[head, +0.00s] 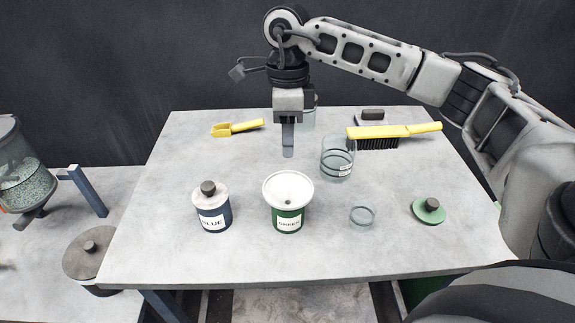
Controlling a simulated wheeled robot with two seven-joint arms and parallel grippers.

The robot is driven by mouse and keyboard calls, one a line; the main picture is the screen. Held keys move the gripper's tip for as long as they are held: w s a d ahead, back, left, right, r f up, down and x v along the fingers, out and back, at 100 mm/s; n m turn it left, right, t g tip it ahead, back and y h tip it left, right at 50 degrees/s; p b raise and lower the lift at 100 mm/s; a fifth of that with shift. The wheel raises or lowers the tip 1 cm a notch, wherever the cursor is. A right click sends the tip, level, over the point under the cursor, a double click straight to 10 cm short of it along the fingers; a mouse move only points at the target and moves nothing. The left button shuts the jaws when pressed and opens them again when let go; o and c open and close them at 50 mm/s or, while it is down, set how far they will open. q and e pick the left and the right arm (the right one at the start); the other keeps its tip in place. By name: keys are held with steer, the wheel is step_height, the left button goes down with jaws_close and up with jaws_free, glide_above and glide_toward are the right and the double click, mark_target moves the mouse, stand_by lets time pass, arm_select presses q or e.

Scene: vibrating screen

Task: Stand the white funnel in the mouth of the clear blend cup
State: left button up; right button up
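A wide white bowl-shaped piece, which looks like the white funnel (288,183), sits on the mouth of the jar labelled GREEN (288,222). Any spout is hidden inside the jar. The clear blend cup (338,160), with dark bands and a small label, stands upright behind and to the right of it. No funnel is in this cup. My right gripper (288,152) points straight down above the table, behind the green jar and left of the cup. It touches neither. Its fingers overlap in this view, so their opening is hidden. My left gripper is out of view.
A BLUE jar (212,210) with a knobbed lid stands left. A small clear ring or dish (362,216) and a green lid (429,210) lie right. A yellow scoop (237,128), a brush (393,133) and another clear vessel (309,116) are at the back. The front edge is clear.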

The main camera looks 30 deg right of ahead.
mark_target(288, 182)
steer(key=f, duration=0.7)
steer(key=shift+s+a+f+p, duration=0.15)
steer(key=shift+s+a+p, duration=0.05)
steer(key=shift+s+p, duration=0.2)
steer(key=shift+f, duration=0.65)
jaws_close()
steer(key=shift+r, duration=0.1)
steer(key=shift+r+p, duration=2.1)
steer(key=shift+r, duration=2.35)
